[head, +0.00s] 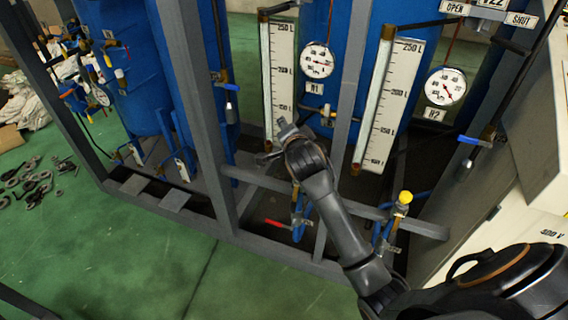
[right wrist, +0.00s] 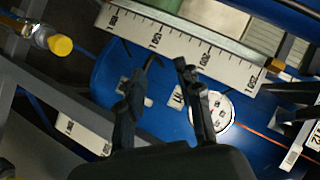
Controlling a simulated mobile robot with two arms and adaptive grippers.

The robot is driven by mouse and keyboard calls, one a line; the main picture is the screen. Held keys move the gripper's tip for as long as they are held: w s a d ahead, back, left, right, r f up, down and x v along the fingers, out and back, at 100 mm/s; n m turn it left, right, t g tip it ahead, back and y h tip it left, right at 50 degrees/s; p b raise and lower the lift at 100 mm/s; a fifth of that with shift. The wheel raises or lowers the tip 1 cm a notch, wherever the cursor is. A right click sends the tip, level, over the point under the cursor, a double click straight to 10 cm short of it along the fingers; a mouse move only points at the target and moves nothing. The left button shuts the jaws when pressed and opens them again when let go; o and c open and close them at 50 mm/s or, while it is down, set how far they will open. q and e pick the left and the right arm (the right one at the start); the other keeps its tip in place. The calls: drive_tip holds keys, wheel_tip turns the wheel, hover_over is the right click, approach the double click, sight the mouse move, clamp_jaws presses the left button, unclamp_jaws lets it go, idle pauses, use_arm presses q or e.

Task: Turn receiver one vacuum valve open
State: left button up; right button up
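Receiver one is a blue tank with an N1 label (head: 314,88), a round gauge (head: 318,60) and a tall white scale (head: 282,70). Its label (right wrist: 179,97) and gauge (right wrist: 218,111) also show in the right wrist view. A blue-handled valve (head: 227,87) is left of the scale. No readable tag shows which is the vacuum valve. My right gripper (head: 273,142) is low in front of the scale. In the right wrist view my right gripper (right wrist: 168,65) has its fingers apart, with nothing clearly between them. My left gripper is out of view.
Grey frame posts (head: 196,100) and a lower rail (head: 270,183) surround the tanks. A red-handled valve (head: 278,224) and a yellow-capped valve (head: 404,198) are low down. Receiver two's gauge (head: 446,86) is right. OPEN (head: 455,8) and SHUT (head: 521,19) plates are upper right.

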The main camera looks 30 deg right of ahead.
wheel_tip(320, 180, down, 11)
drive_tip(key=a+n+g+b, duration=0.1)
drive_tip(key=n, duration=0.1)
drive_tip(key=shift+s+a+n+y, duration=0.25)
drive_tip(key=shift+s+n+y, duration=0.15)
drive_tip(key=shift+f, duration=0.1)
